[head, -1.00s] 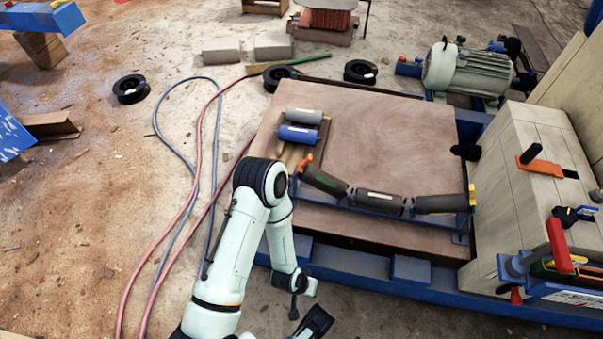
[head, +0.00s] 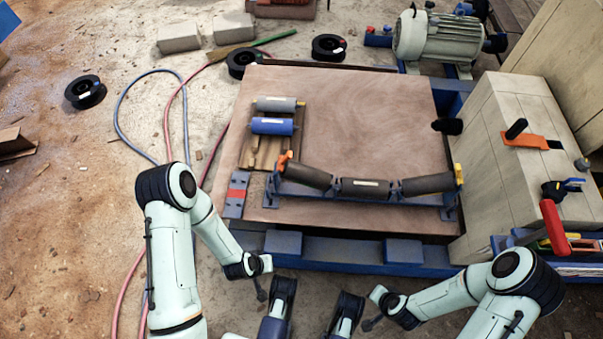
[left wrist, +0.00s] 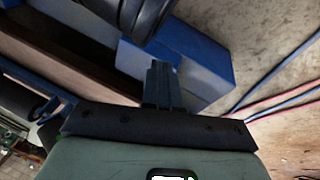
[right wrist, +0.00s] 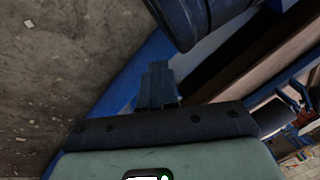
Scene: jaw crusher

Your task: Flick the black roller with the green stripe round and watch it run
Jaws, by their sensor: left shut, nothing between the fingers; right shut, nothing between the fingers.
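Three dark rollers sit end to end in a blue trough frame (head: 355,199) on the brown board. The left roller (head: 308,175) is tilted down toward the level middle roller (head: 364,188); the right roller (head: 428,184) tilts up to the right. I see no green stripe on any of them now. My left gripper shows in the left wrist view (left wrist: 160,85), its fingers together and empty. My right gripper shows in the right wrist view (right wrist: 157,85), also shut and empty. Both hands are low in front of the blue base, well apart from the rollers; their fingertips are not clear in the head view.
A grey roller (head: 277,104) and a blue roller (head: 272,126) lie on a wooden pallet at the board's left. A blue bracket with a red mark (head: 237,194) lies nearby. A wooden crate block (head: 505,150) stands right. The back of the board (head: 370,110) is clear.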

